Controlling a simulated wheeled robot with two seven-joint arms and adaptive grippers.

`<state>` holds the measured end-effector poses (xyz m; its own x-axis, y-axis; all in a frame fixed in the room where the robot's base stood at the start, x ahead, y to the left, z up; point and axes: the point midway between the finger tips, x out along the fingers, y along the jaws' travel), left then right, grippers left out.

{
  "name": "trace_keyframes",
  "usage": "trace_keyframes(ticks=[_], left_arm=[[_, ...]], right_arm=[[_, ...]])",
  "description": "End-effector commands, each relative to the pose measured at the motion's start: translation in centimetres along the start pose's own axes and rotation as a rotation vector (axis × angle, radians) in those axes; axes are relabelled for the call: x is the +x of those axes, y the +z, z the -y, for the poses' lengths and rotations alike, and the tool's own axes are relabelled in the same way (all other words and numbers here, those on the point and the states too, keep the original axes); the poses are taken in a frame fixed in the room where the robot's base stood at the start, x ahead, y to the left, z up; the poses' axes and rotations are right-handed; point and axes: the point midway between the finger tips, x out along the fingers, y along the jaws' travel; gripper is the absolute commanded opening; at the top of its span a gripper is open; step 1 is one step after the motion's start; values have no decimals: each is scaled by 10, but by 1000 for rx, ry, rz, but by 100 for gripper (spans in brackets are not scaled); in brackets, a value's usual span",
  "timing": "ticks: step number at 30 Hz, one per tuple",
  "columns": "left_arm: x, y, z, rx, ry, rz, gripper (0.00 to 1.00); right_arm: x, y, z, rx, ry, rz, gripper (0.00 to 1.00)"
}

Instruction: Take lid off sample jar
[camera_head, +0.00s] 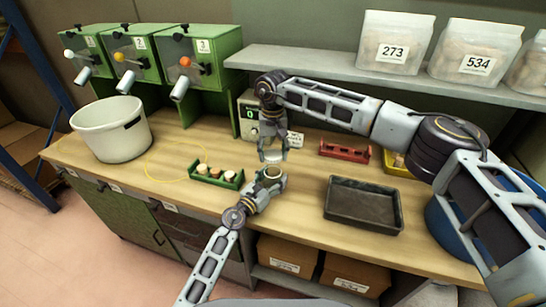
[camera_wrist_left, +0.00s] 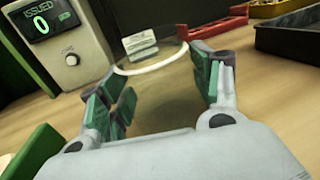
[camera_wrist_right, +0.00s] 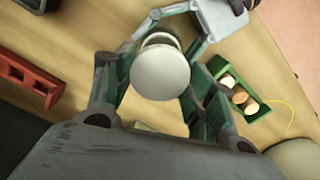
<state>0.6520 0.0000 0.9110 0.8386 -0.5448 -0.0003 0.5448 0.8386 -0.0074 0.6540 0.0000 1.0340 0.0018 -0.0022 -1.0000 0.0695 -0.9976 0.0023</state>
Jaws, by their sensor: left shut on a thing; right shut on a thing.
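The sample jar (camera_head: 270,174) is clear with a pale ring at its open top; the ring and glass also show in the left wrist view (camera_wrist_left: 152,66). My left gripper (camera_head: 268,181) is shut around the jar and holds it near the table's front middle. The white round lid (camera_wrist_right: 160,74) is between the fingers of my right gripper (camera_wrist_right: 158,88), which comes down from above. In the head view the lid (camera_head: 272,156) is just above the jar, apart from its rim. Part of the jar's rim shows behind the lid in the right wrist view.
A green rack (camera_head: 216,178) with several stoppers stands left of the jar. A red rack (camera_head: 345,151) and a dark tray (camera_head: 363,228) are to the right. A white pot (camera_head: 100,132) stands at far left. A counter box (camera_head: 249,112) is behind the grippers.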

Motion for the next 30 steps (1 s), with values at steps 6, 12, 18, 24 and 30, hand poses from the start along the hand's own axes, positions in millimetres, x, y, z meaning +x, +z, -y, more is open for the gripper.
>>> trace_keyframes(ticks=[6,12,18,24,30], left_arm=[[0,-1,0,0,0,-1,0],[0,-1,0,0,0,-1,73],[0,0,0,0,0,0,89],[0,0,0,0,0,0,89],[-2,0,0,0,0,0,89]], right_arm=[[-5,0,0,0,0,0,26],[-5,0,0,0,0,0,26],[-4,0,0,0,0,0,26],[-4,0,0,0,0,0,26],[-4,0,0,0,0,0,26]])
